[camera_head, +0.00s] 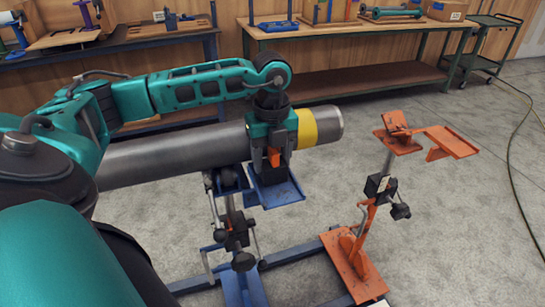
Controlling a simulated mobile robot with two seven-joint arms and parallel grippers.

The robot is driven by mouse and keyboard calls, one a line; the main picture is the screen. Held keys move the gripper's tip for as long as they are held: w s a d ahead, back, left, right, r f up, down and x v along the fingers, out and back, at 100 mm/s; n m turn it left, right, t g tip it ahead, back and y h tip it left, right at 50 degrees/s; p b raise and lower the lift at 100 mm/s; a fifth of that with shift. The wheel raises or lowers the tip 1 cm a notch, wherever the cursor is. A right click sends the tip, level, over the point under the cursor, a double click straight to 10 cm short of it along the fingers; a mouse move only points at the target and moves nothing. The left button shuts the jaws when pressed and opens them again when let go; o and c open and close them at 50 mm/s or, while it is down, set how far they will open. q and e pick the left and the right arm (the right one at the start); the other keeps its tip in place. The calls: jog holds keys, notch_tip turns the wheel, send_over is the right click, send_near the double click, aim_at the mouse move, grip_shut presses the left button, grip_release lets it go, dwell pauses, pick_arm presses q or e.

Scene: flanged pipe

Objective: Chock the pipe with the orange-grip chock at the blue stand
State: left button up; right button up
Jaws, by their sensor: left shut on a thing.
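The grey pipe (190,148) lies across the view, with a yellow band (306,128) near its right end. It rests over the blue stand (240,285), whose blue side tray (280,192) sticks out just below the pipe. My left gripper (273,158) reaches down in front of the pipe, just left of the yellow band and above this tray. It is shut on the orange-grip chock (273,156), of which only a small orange part shows. I cannot tell whether the chock touches the pipe or tray. My right gripper is not in view.
An orange stand (365,235) with an orange tray (452,141) stands right of the pipe end. A blue floor rail (300,253) joins the stands. Workbenches (350,80) line the back wall, a cart (487,45) stands at far right, and a hose (512,165) lies on the floor.

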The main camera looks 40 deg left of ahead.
pick_arm(q)
jog(key=shift+w+a, duration=0.2)
jog(key=shift+a, duration=0.2)
jog(key=o, duration=1.3)
jog(key=shift+c, duration=0.2)
jog(key=shift+s+d+r+p, duration=0.1)
jog(key=shift+d+r+p, duration=0.1)
jog(key=shift+r+p, duration=1)
jog(key=shift+d+r, duration=0.1)
jog(key=shift+r, duration=1)
jog(key=shift+s+d+r, duration=0.1)
jog(key=shift+r, duration=0.5)
jog(key=shift+s+d+r, duration=0.1)
jog(key=shift+r, duration=0.5)
